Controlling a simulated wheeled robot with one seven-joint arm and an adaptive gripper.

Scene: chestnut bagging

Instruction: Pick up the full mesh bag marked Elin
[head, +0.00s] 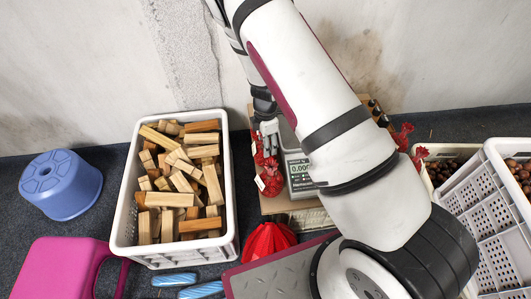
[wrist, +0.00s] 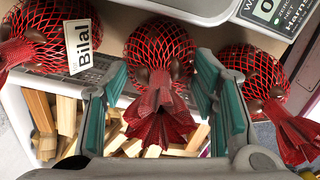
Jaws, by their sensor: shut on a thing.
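In the wrist view, my gripper (wrist: 161,72) has its two teal-padded fingers on either side of a full red mesh bag (wrist: 160,55) and is shut on it near its gathered neck. The bag's red tuft (wrist: 160,118) points towards the camera. No name shows on this bag, so I cannot tell whether it is Elin's. A like bag tagged Bilal (wrist: 45,35) sits to its left, and another full bag (wrist: 248,70) to its right, with no readable name. In the head view, red bags (head: 271,180) stand beside the scale; my arm hides part of that spot.
A scale (head: 300,180) reading about zero stands right of the bags. A white crate of wood blocks (head: 117,235) is to the left. A red object (head: 268,240) lies in front. Crates of chestnuts (head: 490,240) are at right. A blue stool (head: 60,185) stands far left.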

